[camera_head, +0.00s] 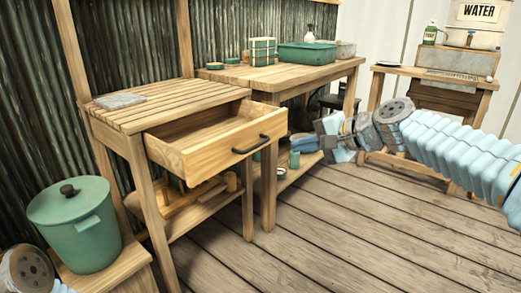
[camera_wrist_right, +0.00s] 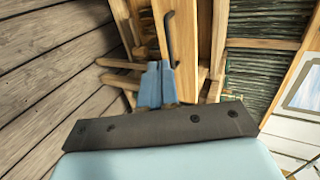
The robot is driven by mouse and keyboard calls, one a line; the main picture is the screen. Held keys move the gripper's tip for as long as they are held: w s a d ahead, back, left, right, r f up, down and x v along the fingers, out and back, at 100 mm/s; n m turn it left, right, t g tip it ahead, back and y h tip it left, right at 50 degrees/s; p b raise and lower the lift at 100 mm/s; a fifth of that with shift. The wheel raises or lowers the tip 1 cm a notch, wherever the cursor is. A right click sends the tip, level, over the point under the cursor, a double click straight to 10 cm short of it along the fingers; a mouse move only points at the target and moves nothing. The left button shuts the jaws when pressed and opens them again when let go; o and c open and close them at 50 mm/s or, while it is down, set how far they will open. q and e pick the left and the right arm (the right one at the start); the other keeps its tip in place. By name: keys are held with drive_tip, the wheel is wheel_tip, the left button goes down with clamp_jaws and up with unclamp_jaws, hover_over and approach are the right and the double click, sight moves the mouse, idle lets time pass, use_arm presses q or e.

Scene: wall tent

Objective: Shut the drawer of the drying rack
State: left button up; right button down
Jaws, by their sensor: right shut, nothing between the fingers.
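The drying rack (camera_head: 165,100) is a slatted wooden stand at the left. Its wooden drawer (camera_head: 205,150) is pulled well out and looks empty. A dark bar handle (camera_head: 251,144) is on the drawer front; it also shows in the right wrist view (camera_wrist_right: 169,36), just beyond the fingertips. My right gripper (camera_head: 300,143) is shut and empty, to the right of the drawer front and apart from it, pointing towards it. Its blue fingers also show together in the right wrist view (camera_wrist_right: 154,72). My left gripper is out of view; only part of that arm shows at bottom left.
A grey slab (camera_head: 120,101) lies on the rack's top. A green lidded pot (camera_head: 75,225) stands at left. A wooden table (camera_head: 315,72) with a green basin (camera_head: 306,56) stands behind. A water stand (camera_head: 440,85) is at back right. The plank floor (camera_head: 370,235) in front is clear.

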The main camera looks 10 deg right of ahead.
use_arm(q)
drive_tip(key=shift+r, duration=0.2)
use_arm(e)
drive_tip(key=x, duration=1.3)
drive_tip(key=shift+w+a+r, duration=0.25)
drive_tip(key=shift+w+a, duration=0.05)
drive_tip(key=shift+w, duration=0.05)
use_arm(q)
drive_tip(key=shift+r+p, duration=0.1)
drive_tip(key=shift+p, duration=0.2)
use_arm(e)
drive_tip(key=shift+a, duration=0.1)
